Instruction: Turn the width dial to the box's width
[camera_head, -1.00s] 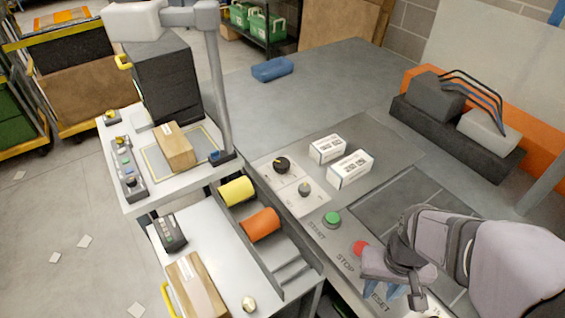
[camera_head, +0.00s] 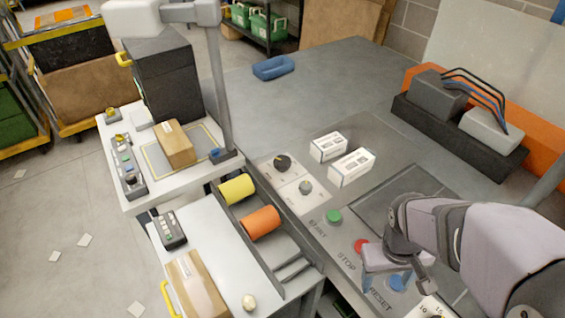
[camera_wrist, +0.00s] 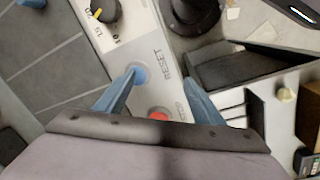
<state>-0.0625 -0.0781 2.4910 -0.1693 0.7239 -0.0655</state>
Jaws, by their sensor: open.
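My gripper (camera_head: 402,276) is over the near end of the control panel, by the blue RESET button (camera_head: 397,283). In the wrist view my gripper (camera_wrist: 160,80) is open, with nothing between its fingers. A black dial with a yellow pointer (camera_wrist: 103,9) is at the top left, on a white plate numbered 10 and 15. The plate's edge (camera_head: 432,307) shows at the bottom of the head view. Two other dials, a black one (camera_head: 283,163) and a grey one (camera_head: 305,187), sit farther along the panel. Their labels are unreadable. A cardboard box (camera_head: 177,146) rests on a marked plate.
Green START (camera_head: 334,216) and red STOP (camera_head: 361,245) buttons lie along the panel. Two white cartons (camera_head: 328,146) (camera_head: 352,167) stand beyond the dials. Yellow and orange rolls (camera_head: 260,223) lie in a trough. Another cardboard box (camera_head: 194,285) is at lower left. The far bench is mostly clear.

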